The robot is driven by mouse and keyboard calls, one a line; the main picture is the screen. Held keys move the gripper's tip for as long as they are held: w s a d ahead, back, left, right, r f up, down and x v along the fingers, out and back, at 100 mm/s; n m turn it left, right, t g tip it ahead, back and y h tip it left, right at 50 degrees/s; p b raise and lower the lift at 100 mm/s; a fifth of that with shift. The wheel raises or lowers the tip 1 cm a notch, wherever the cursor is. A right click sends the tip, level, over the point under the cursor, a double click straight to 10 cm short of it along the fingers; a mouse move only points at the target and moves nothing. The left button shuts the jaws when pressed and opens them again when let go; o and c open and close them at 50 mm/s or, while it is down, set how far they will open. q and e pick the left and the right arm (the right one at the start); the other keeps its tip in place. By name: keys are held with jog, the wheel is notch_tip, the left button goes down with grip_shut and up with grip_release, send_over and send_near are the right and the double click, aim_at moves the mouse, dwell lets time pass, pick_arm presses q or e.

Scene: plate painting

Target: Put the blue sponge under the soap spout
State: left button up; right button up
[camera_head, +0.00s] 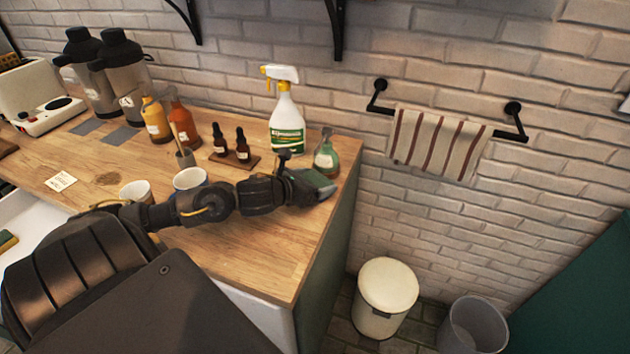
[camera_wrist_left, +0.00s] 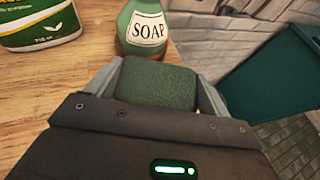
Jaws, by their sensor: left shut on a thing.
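My left gripper (camera_head: 312,187) reaches over the counter's right end, and its fingers also show in the left wrist view (camera_wrist_left: 160,78). They are shut on a block-shaped sponge (camera_wrist_left: 156,84), whose visible face looks dark green rather than blue. In the head view the sponge (camera_head: 319,180) is partly hidden by the gripper. The green soap bottle (camera_head: 326,160) stands just behind it, and its label reads SOAP in the left wrist view (camera_wrist_left: 146,32). I cannot tell whether sponge and bottle touch. The bottle's top is cut off in the wrist view. My right gripper is not in view.
A white spray bottle (camera_head: 287,122) stands left of the soap. Two dropper bottles on a small board (camera_head: 238,160), cups (camera_head: 190,180) and sauce bottles (camera_head: 156,122) stand further left. The counter (camera_head: 283,255) is bare at the front right. A yellow-green sponge (camera_head: 8,241) lies far left.

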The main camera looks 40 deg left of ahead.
pick_arm(q)
jog(key=shift+f, duration=0.1)
jog(key=o, duration=0.9)
jog(key=b+v, duration=0.1)
jog(key=v, duration=0.8)
jog(key=s+r+p, duration=0.1)
jog(key=p, duration=0.1)
jog(key=shift+s+r+p, duration=0.2)
jog(key=shift+p, duration=0.2)
jog(key=shift+s+p, duration=0.65)
jog(key=shift+s, duration=0.05)
